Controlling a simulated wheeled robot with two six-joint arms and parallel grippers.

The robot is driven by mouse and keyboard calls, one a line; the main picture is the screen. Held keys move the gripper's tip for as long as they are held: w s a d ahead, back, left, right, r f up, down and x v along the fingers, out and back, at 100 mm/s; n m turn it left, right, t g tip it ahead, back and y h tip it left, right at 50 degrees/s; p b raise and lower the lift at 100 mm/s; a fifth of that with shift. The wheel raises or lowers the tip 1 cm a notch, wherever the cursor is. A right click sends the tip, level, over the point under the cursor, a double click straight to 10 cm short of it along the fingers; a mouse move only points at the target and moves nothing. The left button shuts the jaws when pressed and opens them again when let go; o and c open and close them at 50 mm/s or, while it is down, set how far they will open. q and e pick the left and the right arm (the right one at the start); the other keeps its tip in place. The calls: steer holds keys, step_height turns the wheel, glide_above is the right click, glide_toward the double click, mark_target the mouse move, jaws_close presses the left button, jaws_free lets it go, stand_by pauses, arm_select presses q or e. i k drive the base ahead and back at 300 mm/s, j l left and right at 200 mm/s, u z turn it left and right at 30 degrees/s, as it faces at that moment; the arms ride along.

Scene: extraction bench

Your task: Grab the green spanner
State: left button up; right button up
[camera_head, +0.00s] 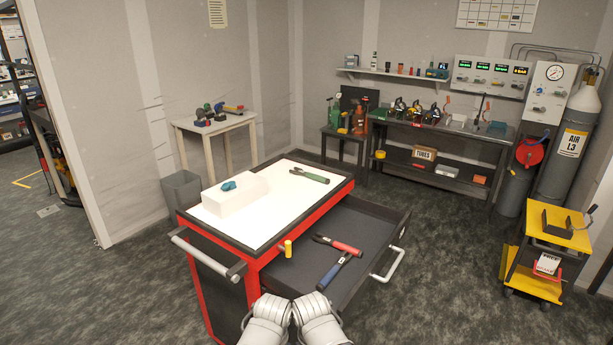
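A green-handled tool, which looks like the green spanner (312,176), lies flat on the white top of the red tool cart (272,222), near its far right edge. Its head end points to the left. Nothing covers it. Two pale arm parts of mine show at the bottom middle of the picture, in front of the cart. No gripper fingers can be seen, and nothing of mine touches the spanner.
A white block (234,197) with a small blue item (229,186) stands on the cart top. The cart's drawer (372,222) is open, holding a red-handled tool (338,245) and a blue-handled tool (332,273). A yellow cylinder (288,249) stands near the front edge. A yellow trolley (556,226) is at right.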

mark_target(299, 171)
steer(key=i+l+u, duration=0.15)
steer(key=u, duration=0.25)
steer(key=l+u, duration=0.2)
steer(key=u, duration=0.25)
steer(key=l, duration=1.1)
steer(key=l+u, duration=0.15)
steer(key=l, duration=0.55)
steer(key=l+u, duration=0.2)
steer(key=l, duration=0.45)
steer(key=k+l+u, duration=0.15)
steer(key=l, duration=0.5)
steer(key=l+u, duration=0.25)
steer(key=l, duration=0.6)
steer(key=l+u, duration=0.3)
steer(key=l, duration=0.55)
steer(key=k+l+u, duration=0.1)
steer(key=l+u, duration=0.15)
steer(key=l, duration=0.55)
steer(key=l+u, duration=0.3)
steer(key=l, duration=0.35)
steer(key=k+l+u, duration=0.1)
steer(key=l+u, duration=0.25)
steer(key=l, duration=0.25)
steer(key=l+z, duration=0.1)
steer(key=l, duration=0.3)
steer(key=i+l+z, duration=0.1)
steer(key=l, duration=0.25)
steer(key=i+l+z, duration=0.1)
steer(key=l, duration=0.3)
